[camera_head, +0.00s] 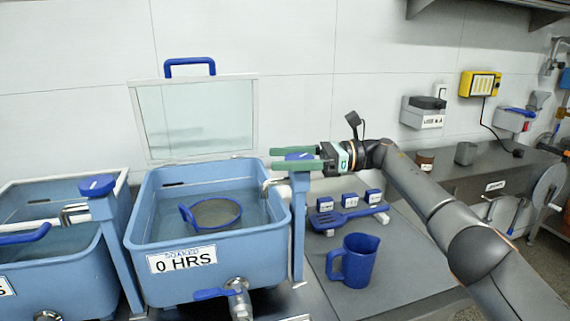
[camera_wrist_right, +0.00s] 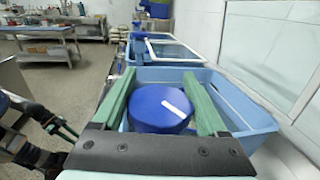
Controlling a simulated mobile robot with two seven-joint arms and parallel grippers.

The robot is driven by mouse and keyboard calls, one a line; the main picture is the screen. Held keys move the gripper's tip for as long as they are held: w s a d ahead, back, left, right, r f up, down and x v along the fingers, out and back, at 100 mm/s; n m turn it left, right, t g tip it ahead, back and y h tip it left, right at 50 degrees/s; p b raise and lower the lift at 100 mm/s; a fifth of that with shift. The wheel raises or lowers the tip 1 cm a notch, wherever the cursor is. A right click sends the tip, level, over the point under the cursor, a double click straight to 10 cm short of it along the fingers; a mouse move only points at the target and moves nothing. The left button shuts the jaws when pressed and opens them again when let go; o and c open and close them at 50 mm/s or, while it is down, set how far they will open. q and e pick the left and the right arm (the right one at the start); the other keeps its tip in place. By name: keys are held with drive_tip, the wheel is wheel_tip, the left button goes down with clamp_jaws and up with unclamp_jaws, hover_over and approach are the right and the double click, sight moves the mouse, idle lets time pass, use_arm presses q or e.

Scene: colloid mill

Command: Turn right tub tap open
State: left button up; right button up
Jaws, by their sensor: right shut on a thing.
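The right tub (camera_head: 215,246) is light blue, with a label reading "0 HRS" on its front. Its tap has a round blue knob (camera_wrist_right: 158,110) with a white mark on top, on a post at the tub's right edge. The knob also shows in the head view (camera_head: 299,156), partly covered by the fingers. A metal spout (camera_head: 272,185) points over the tub. My right gripper (camera_head: 283,158) comes from the right, its two green fingers on either side of the knob and shut on it.
A sieve (camera_head: 216,213) sits in the right tub, and a glass lid (camera_head: 200,115) stands open behind it. Another tub (camera_head: 60,265) with its own blue tap knob (camera_head: 97,185) is at left.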

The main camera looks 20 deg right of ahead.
drive_tip(key=shift+g, duration=0.3)
idle(0.4)
drive_tip(key=o, duration=1.3)
drive_tip(key=shift+a, duration=0.1)
